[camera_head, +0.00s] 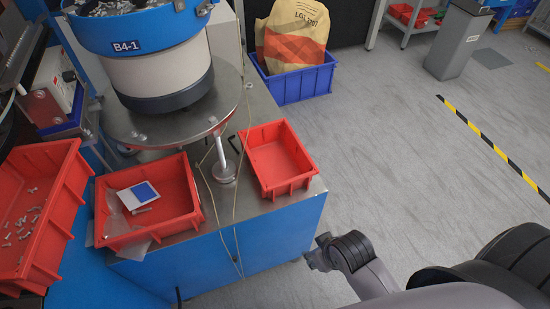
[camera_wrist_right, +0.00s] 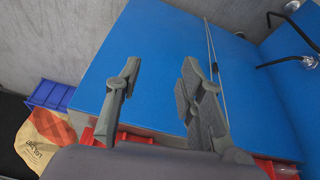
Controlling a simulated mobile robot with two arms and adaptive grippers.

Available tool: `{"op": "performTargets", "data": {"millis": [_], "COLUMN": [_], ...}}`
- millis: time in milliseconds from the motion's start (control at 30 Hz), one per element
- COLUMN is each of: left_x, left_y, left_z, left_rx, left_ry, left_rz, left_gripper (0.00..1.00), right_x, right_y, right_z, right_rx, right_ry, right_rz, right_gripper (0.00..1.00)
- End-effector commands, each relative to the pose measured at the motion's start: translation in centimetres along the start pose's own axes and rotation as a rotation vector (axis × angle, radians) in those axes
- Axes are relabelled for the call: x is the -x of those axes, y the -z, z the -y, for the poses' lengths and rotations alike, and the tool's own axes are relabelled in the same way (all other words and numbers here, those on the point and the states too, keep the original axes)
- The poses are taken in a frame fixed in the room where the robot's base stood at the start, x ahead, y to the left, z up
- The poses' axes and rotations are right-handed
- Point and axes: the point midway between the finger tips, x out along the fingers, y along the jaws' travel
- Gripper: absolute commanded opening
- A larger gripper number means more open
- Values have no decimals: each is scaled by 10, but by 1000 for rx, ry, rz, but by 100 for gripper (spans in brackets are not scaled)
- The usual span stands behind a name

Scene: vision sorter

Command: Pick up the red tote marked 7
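Three red totes show in the head view; I can read no 7 on any of them. One empty tote (camera_head: 272,160) sits at the right end of the metal worktop. A second tote (camera_head: 165,178) left of it holds a white card with a blue square and a metal part. A third tote (camera_head: 58,215) at the far left holds several screws. My right gripper (camera_head: 318,256) is apart from the totes, beyond the right side of the blue cabinet. In the right wrist view the right gripper (camera_wrist_right: 160,68) is open and empty, facing the blue panel. My left gripper is out of view.
A bowl feeder marked B4-1 (camera_head: 160,65) stands behind the totes. Thin cables hang over the worktop (camera_head: 205,232) between two totes. A blue crate (camera_head: 300,84) with a paper sack (camera_head: 297,32) stands behind.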

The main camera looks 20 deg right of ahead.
Motion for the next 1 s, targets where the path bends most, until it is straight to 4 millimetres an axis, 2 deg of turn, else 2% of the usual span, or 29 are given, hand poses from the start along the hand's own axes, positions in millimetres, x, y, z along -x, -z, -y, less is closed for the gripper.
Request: {"op": "performTargets", "data": {"millis": [33, 67, 133, 267, 400, 600, 700, 867, 1000], "left_x": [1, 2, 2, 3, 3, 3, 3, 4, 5], "left_y": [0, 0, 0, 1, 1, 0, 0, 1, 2], "left_z": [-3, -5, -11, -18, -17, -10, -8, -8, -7], "left_rx": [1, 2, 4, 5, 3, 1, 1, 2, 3], "left_ry": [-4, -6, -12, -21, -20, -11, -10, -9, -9], "left_rz": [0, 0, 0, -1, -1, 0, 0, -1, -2], "left_gripper": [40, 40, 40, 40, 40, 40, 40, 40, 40], "right_x": [17, 26, 45, 54, 61, 74, 80, 77, 59], "right_y": [12, 20, 49, 86, 121, 161, 174, 191, 213], "right_z": [-5, -9, -23, -42, -62, -92, -103, -110, -112], "right_rx": [-4, -7, -19, -40, -60, -86, -95, -102, -103], "right_ry": [-6, -10, -23, -33, -41, -48, -50, -50, -50], "right_rz": [-40, -71, -189, -355, -518, -729, -807, -852, -853], "right_gripper": [36, 36, 36, 36, 36, 36, 36, 36, 36]}}
